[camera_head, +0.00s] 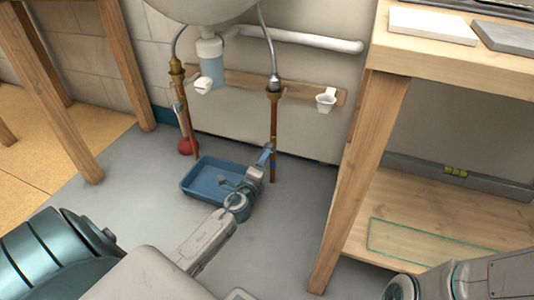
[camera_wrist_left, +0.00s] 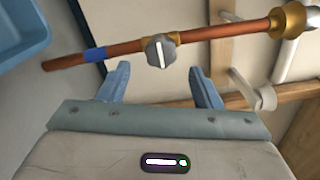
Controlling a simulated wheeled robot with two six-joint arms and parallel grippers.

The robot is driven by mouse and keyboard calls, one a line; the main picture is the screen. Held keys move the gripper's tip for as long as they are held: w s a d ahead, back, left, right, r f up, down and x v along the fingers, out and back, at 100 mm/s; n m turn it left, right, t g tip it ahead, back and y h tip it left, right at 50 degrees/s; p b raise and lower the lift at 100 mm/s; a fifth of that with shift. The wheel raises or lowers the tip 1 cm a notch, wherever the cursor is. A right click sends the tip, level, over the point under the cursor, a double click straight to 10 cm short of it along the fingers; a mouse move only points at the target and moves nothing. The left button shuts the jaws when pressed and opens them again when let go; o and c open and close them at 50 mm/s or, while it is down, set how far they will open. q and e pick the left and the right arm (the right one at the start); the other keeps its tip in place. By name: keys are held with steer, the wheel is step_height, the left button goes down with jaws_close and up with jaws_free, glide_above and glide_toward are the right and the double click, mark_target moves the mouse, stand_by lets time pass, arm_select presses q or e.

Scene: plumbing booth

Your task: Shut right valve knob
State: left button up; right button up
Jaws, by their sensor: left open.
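The right valve knob (camera_wrist_left: 159,50) is a dark grey faceted knob with a white line, on the right copper pipe (camera_wrist_left: 130,50). In the wrist view the line runs roughly across the pipe. The same pipe (camera_head: 273,125) hangs under the sink in the head view, where my gripper largely hides the knob. My left gripper (camera_head: 264,158) is at the pipe's lower part. In the wrist view its two blue fingers are apart (camera_wrist_left: 162,84), with the knob just beyond the gap between them. Nothing is held. My right gripper is out of view.
A blue tray (camera_head: 190,187) lies on the floor beside my left gripper. A wooden workbench (camera_head: 362,130) bounds the right side.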

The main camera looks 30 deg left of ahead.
arm_select(q)
steer(key=v, duration=0.4)
steer(key=shift+s+d, duration=0.1)
steer(key=shift+s, duration=0.15)
stand_by(0.3)
